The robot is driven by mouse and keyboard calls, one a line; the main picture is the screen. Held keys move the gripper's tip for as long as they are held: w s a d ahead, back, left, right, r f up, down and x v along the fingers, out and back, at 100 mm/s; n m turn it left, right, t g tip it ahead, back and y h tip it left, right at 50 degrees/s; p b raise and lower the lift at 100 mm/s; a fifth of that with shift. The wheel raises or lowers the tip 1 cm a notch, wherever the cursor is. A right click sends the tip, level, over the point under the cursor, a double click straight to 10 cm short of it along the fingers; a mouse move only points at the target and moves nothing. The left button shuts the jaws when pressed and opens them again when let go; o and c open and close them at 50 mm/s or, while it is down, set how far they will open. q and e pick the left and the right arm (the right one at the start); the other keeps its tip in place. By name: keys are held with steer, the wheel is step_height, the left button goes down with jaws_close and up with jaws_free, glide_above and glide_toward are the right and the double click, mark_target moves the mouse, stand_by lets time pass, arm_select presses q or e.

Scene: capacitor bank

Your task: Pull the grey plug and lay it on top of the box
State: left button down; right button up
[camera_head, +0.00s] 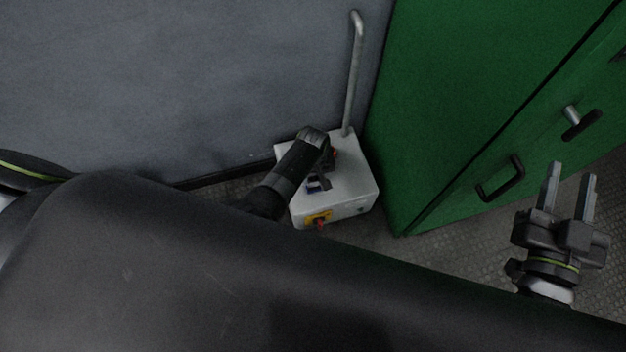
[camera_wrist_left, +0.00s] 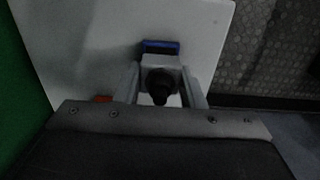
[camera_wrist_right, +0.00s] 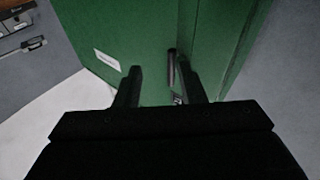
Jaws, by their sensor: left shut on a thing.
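The white box (camera_head: 355,180) stands on the floor beside the green cabinet. My left gripper (camera_head: 324,180) reaches down over the top of the box. In the left wrist view the gripper (camera_wrist_left: 162,82) is shut on the grey plug (camera_wrist_left: 148,66), which has a dark round cable end facing the camera. A blue socket part (camera_wrist_left: 161,46) shows just beyond the plug, on the pale box top (camera_wrist_left: 85,45). I cannot tell whether the plug is still seated in it. My right gripper (camera_head: 571,178) is open and empty, off to the right in front of the cabinet.
A bent metal pipe (camera_head: 354,75) rises at the back of the box. The green cabinet (camera_head: 455,80) with black handles (camera_head: 500,180) stands close on the right. A grey wall (camera_head: 180,80) is behind. A yellow panel with a red knob (camera_head: 319,220) is on the box front.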

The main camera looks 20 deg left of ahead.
arm_select(q)
steer(key=shift+r, duration=0.25)
steer(key=shift+r+p, duration=0.2)
steer(key=shift+p, duration=0.35)
steer(key=shift+r, duration=0.2)
steer(key=shift+r+p, duration=0.25)
steer(key=shift+p, duration=0.2)
arm_select(e)
steer(key=shift+s+f+m+g+y, duration=0.5)
steer(key=shift+s+f+g, duration=1.25)
steer(key=shift+f+g, duration=3.55)
arm_select(q)
steer(key=shift+r+p, duration=0.25)
steer(key=shift+p, duration=0.05)
steer(key=shift+r, duration=0.2)
steer(key=shift+r+p, duration=0.25)
steer(key=shift+p, duration=0.3)
steer(key=shift+r, duration=0.25)
arm_select(e)
steer(key=s+a+f+g+y, duration=0.1)
steer(key=s+a+f+g, duration=0.2)
steer(key=s+f, duration=0.7)
steer(key=shift+s+a+g+y, duration=0.2)
steer(key=shift+s+g+y, duration=0.15)
steer(key=shift+g, duration=0.85)
